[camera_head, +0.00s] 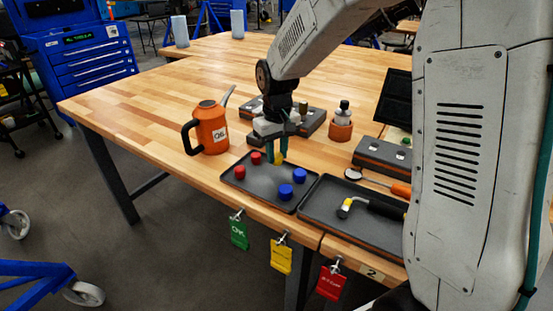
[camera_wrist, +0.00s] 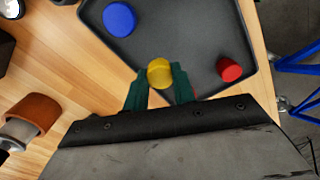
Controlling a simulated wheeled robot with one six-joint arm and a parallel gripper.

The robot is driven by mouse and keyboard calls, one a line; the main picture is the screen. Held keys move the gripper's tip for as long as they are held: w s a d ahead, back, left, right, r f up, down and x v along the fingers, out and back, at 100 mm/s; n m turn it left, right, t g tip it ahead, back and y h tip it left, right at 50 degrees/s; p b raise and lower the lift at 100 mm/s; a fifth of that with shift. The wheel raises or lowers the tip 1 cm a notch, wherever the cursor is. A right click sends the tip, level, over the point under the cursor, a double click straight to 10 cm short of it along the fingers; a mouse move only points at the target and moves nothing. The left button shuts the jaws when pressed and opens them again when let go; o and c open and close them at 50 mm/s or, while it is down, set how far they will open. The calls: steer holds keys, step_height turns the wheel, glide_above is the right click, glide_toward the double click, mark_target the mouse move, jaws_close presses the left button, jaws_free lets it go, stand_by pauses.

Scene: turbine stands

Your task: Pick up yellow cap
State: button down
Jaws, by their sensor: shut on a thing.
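The yellow cap (camera_wrist: 160,72) sits between the two green fingertips of my gripper (camera_wrist: 159,84) in the wrist view. In the head view the yellow cap (camera_head: 279,158) shows just below the fingers of my gripper (camera_head: 277,152), over the black tray (camera_head: 253,189). My gripper is shut on the cap. I cannot tell whether the cap touches the tray floor. Two red caps (camera_head: 240,172) and two blue caps (camera_head: 285,192) stand in the same tray; one red cap lies close to the gripper's left side.
An orange oil can (camera_head: 212,129) stands left of the tray. A second black tray (camera_head: 325,213) with a yellow-tipped tool lies to the right. An orange-based bottle (camera_head: 341,124) stands behind. Tags hang from the table's front edge. Bare wood lies at the left (camera_head: 130,108).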

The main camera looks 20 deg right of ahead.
steer(key=s, duration=0.5)
steer(key=s+d+r, duration=0.1)
steer(key=s, duration=0.4)
steer(key=s+r, duration=0.1)
steer(key=s, duration=0.5)
steer(key=shift+d, duration=0.4)
steer(key=c, duration=2.1)
jaws_free()
jaws_close()
